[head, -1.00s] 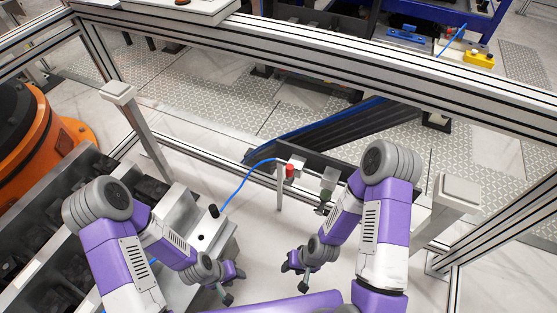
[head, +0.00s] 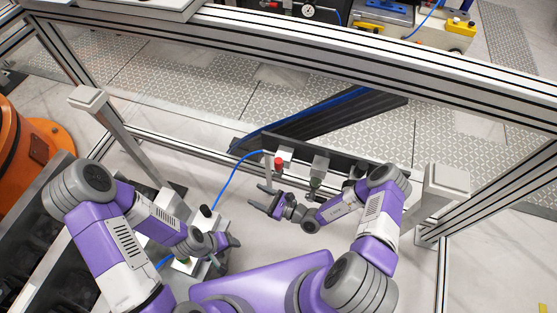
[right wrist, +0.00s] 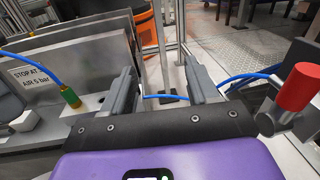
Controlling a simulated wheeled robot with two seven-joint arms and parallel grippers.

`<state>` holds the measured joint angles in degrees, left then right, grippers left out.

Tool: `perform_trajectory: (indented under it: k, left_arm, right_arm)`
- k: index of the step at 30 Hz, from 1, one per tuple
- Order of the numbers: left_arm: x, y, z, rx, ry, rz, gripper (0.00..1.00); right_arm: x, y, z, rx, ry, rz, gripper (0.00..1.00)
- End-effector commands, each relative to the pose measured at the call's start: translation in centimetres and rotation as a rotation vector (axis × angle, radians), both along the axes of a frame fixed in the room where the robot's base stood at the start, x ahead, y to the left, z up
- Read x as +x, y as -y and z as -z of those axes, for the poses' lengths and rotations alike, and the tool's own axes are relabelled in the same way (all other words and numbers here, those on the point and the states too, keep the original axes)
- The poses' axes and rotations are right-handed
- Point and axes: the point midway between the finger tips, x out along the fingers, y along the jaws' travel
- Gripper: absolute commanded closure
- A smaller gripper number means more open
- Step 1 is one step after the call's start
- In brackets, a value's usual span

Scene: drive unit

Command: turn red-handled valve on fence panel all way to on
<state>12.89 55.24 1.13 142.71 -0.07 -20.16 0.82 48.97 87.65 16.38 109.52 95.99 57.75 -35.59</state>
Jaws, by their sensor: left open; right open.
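The red-handled valve (head: 279,163) stands at the low fence panel rail in the head view, with a blue hose running off to its left. In the right wrist view its red handle (right wrist: 296,87) is at the right edge, outside the fingers and tilted in the picture. My right gripper (head: 259,197) is open and empty, just in front of and below the valve, apart from it. Its two fingers show spread in the right wrist view (right wrist: 162,80), with the blue hose visible beyond the gap. My left gripper (head: 230,254) is open and empty, lower left, beside a grey box.
A grey box with a black knob (head: 206,211) stands left of the valve, joined by the blue hose (head: 228,183). A grey block (head: 319,165) is right of the valve. A fence post (head: 440,215) stands farther right. A sign (right wrist: 33,77) reads "STOP AT AIR 5 bar".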

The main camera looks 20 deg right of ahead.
Motion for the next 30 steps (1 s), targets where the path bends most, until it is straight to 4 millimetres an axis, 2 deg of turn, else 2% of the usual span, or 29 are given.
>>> perform_trajectory:
  k: [1, 3, 6, 9, 13, 24, 30]
  left_arm:
    - [0.0, 0.0, -0.4, 0.000, 0.000, 0.000, 0.40]
    - [0.0, 0.0, -0.6, 0.000, 0.000, 0.000, 0.40]
    - [0.0, 0.0, -0.8, 0.000, 0.000, 0.000, 0.40]
    - [0.0, 0.0, -0.9, 0.000, 0.000, 0.000, 0.40]
    - [0.0, 0.0, -0.6, 0.000, 0.000, 0.000, 0.40]
    - [0.0, 0.0, 0.7, 0.000, 0.000, 0.000, 0.40]
    - [0.0, 0.0, 0.9, 0.000, 0.000, 0.000, 0.40]
  right_arm:
    - [1.9, 2.4, 0.3, 0.031, -0.003, 0.151, 0.41]
    - [3.8, 5.6, 0.9, 0.053, -0.003, 0.329, 0.41]
    - [5.2, 9.2, 1.8, 0.061, -0.003, 0.515, 0.41]
    - [5.8, 11.4, 2.3, 0.060, -0.004, 0.619, 0.41]
    - [6.8, 12.0, 2.6, 0.057, -0.003, 0.656, 0.41]
    - [12.2, 10.9, 2.6, 0.057, -0.003, 0.651, 0.41]
    - [13.3, 10.6, 2.5, 0.059, -0.005, 0.650, 0.41]
